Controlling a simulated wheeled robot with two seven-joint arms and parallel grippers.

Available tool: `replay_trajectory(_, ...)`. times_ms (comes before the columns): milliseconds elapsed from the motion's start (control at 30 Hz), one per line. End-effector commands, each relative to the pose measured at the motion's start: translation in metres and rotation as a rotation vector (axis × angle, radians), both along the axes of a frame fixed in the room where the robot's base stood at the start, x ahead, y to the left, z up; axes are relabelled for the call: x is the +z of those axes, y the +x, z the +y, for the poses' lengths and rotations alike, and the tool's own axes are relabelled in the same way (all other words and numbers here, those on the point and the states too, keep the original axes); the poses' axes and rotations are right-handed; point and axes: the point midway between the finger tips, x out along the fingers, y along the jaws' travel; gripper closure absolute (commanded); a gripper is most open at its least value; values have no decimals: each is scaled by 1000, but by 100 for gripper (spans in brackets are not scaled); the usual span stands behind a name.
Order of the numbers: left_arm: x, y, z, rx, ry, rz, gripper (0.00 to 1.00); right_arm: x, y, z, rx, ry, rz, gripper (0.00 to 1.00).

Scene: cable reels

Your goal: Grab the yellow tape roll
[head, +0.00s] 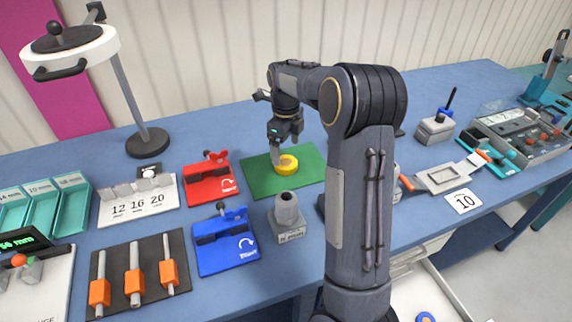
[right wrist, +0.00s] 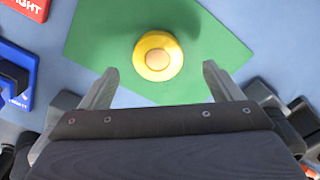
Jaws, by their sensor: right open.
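The yellow tape roll (head: 286,164) lies flat on a green mat (head: 312,157) near the middle of the blue table. In the right wrist view the tape roll (right wrist: 158,56) sits just beyond and between the two fingertips, with a pale centre. My right gripper (head: 281,158) is over the mat at the roll's left side in the head view. In the right wrist view my right gripper (right wrist: 157,72) is open, with nothing between its fingers. I cannot tell whether a finger touches the roll. My left gripper is not in view.
A red fixture (head: 210,186) and a blue fixture (head: 225,246) stand left of the mat. A grey block with a cylinder (head: 289,222) stands in front of it. A lamp (head: 148,142) stands at the back left. My right arm hides part of the table right of the mat.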

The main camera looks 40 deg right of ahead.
Motion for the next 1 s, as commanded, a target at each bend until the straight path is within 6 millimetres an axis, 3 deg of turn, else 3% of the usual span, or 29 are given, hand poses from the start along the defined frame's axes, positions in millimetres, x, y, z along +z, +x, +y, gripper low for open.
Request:
replay_trajectory(300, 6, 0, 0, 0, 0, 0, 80, -42, -3, 2, 2, 0, 2, 15)
replay_trajectory(567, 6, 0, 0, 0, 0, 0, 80, -45, -3, 3, 3, 0, -1, 15)
replay_trajectory(933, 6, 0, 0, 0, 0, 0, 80, -44, -3, 2, 2, 0, -1, 62)
replay_trajectory(1000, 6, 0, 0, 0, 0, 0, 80, -44, -3, 2, 2, 0, -1, 64)
